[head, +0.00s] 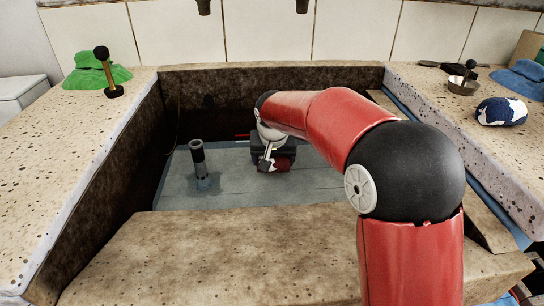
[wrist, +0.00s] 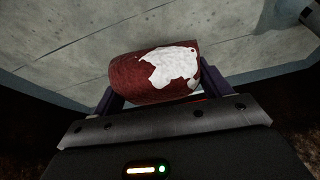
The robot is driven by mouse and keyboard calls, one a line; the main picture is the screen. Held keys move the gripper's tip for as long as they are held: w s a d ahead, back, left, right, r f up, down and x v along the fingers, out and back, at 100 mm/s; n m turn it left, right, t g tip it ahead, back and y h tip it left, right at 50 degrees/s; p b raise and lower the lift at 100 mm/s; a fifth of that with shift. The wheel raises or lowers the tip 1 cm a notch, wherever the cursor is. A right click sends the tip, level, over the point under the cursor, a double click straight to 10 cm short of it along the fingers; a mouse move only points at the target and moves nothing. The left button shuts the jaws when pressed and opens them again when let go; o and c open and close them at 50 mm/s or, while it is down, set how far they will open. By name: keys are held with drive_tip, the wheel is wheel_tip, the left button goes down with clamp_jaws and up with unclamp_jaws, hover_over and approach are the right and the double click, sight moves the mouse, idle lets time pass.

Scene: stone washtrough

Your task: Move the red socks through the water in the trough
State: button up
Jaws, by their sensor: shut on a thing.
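The red socks (wrist: 128,76) are a dark red rolled bundle with a white patch, held between the two fingers of my gripper (wrist: 155,85) in the wrist view. In the head view the red socks (head: 281,164) show as a small dark red shape at my gripper (head: 272,162), down inside the trough (head: 205,240). The water (head: 320,187) is a grey-blue surface in the trough. The gripper is low over it; I cannot tell whether the socks touch the water. My arm hides part of the trough's right side.
A grey standpipe (head: 198,160) rises from the water left of my gripper. The stone walls enclose the basin. On the right ledge lie a blue and white bundle (head: 502,112) and a small pan (head: 463,85). On the left ledge are a green cloth (head: 85,75) and a plunger-like tool (head: 107,72).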

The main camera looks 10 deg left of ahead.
sight(273, 172)
drive_tip(key=shift+f+b, duration=1.45)
drive_tip(key=shift+f, duration=0.95)
drive_tip(key=shift+s+a, duration=0.2)
drive_tip(key=shift+a, duration=0.55)
drive_tip(key=shift+s+a, duration=0.2)
drive_tip(key=shift+a, duration=0.55)
drive_tip(key=shift+w+d, duration=0.25)
drive_tip(key=shift+d, duration=0.75)
drive_tip(key=shift+w+d, duration=0.25)
drive_tip(key=shift+d, duration=0.75)
drive_tip(key=shift+w+d, duration=0.25)
drive_tip(key=shift+d, duration=0.75)
